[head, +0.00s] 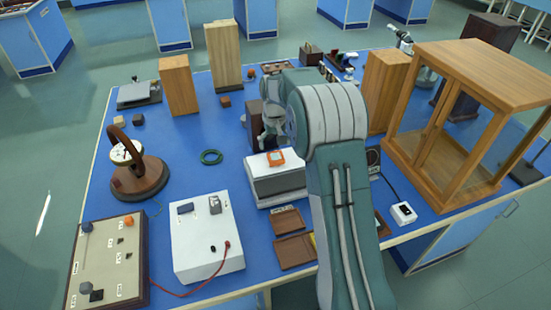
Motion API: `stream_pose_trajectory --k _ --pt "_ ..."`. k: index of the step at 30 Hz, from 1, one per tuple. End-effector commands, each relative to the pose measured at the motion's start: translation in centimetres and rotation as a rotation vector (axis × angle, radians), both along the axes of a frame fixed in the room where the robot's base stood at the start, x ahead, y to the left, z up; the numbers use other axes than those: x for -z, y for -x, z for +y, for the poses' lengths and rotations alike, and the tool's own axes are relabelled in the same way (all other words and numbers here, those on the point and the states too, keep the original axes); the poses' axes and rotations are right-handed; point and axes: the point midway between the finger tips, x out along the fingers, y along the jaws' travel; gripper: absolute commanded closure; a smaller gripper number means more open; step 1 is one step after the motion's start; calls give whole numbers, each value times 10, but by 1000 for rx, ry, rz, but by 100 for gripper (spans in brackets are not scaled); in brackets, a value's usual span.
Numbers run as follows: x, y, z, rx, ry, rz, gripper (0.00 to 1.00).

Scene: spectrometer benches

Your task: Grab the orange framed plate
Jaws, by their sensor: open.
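The orange framed plate (276,158) is a small square with an orange rim. My arm reaches over the bench from the front and bends down just beyond the box. My gripper (268,143) is open, pointing down above or just behind the plate's far side; the exact gap cannot be told. Part of the gripper is hidden behind my arm's large grey joint. Nothing shows between the fingers.
A wooden framed case (447,170) stands on the right. Upright wooden blocks (177,85) stand at the back left. A white box with a red lead (207,235) and a switch panel (108,262) are at the front left. Blue bench surface is clear around the green ring (211,157).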

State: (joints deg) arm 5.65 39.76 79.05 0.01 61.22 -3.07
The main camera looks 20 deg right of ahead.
Motion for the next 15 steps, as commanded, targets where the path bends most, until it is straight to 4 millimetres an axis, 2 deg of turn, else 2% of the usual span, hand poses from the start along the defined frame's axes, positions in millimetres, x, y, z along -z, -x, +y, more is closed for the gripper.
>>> stream_pose_trajectory --k 5,12,15 --pt "13 -1 -1 0 0 1 0" --pt "49 -2 -3 0 0 2 0" --pt "54 -3 -3 0 0 -1 0"
